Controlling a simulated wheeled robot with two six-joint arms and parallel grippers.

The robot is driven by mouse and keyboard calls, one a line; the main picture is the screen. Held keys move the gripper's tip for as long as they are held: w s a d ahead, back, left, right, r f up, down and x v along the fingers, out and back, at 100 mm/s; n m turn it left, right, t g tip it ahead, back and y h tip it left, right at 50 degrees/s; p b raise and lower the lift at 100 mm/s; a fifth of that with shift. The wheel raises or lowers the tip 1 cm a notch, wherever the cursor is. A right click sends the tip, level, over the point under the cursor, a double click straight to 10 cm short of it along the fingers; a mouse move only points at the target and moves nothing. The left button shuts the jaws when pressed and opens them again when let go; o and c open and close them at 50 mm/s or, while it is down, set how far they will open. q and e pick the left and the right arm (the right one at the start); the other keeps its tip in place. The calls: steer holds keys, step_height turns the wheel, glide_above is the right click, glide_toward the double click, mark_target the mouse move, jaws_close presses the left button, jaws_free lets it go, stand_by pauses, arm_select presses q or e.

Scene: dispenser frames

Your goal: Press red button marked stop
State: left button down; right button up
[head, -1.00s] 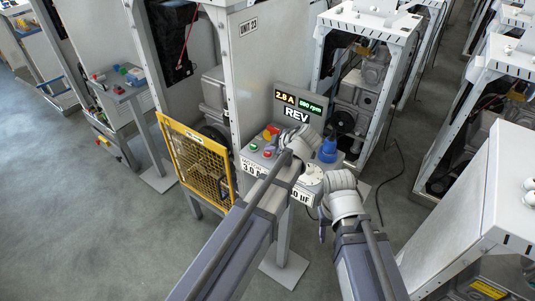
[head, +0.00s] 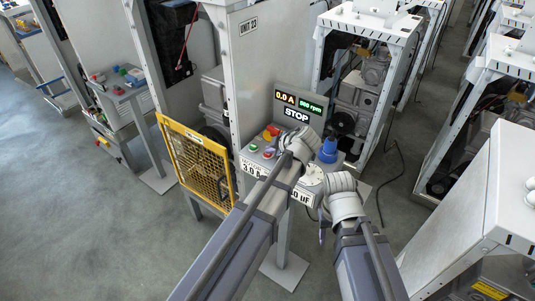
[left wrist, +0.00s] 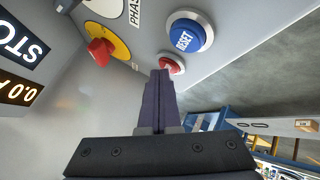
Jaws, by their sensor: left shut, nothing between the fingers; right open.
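The red button (left wrist: 172,64) sits on the grey panel, in a pale ring, beside the blue RESET button (left wrist: 187,38). My left gripper (left wrist: 160,73) is shut and empty, its fingertips at the red button and covering part of it. Contact looks likely, but the exact touch is hidden. In the head view the red button (head: 267,154) is on the panel's left part, close to my left gripper. The display (head: 297,105) reads STOP and 0.0 A. My right gripper (head: 322,232) hangs in front of the panel, open, away from the buttons.
A red knob on a yellow disc (left wrist: 103,47) stands near the button. A green button (head: 253,147) and a blue part (head: 328,149) are also on the panel. A yellow mesh guard (head: 196,160) stands to the left. Open floor (head: 90,220) lies further left.

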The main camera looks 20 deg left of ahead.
mark_target(270, 155)
stand_by(0.4)
arm_select(q)
steer(key=shift+r+p, duration=0.8)
steer(key=shift+p, duration=0.1)
step_height(270, 155, up, 5)
steer(key=p, duration=0.5)
steer(key=shift+r, duration=0.1)
stand_by(0.4)
